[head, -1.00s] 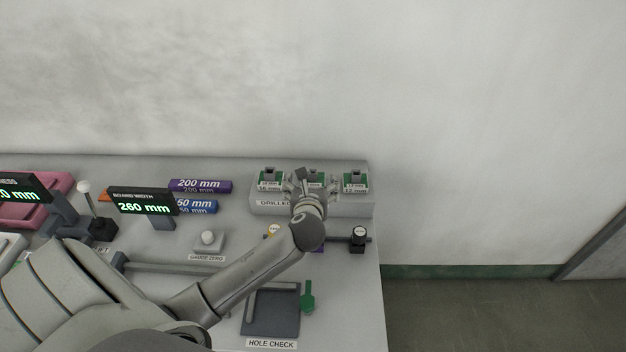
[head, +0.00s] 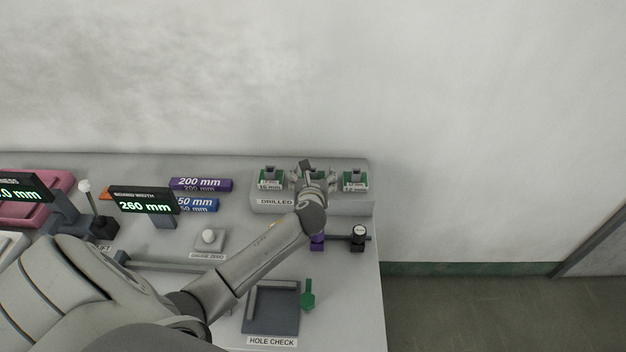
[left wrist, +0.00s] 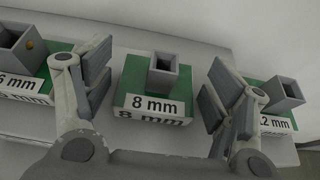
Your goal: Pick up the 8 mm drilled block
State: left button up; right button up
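The 8 mm drilled block (left wrist: 157,90) is a green block with a grey square socket on top and a white "8 mm" label. It sits in the middle of the row in the left wrist view. My left gripper (left wrist: 158,95) is open, with one finger on each side of the block and gaps visible between. In the head view my left gripper (head: 312,178) is over the middle of the drilled rack and hides most of that block. My right gripper is not in view.
The hole check plate (head: 272,308) and a green-handled piece (head: 308,294) lie nearer. A wall rises behind.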

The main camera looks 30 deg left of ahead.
pick_arm(q)
jog(key=c, duration=0.7)
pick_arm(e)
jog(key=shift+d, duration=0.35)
pick_arm(q)
jog(key=shift+r, duration=0.1)
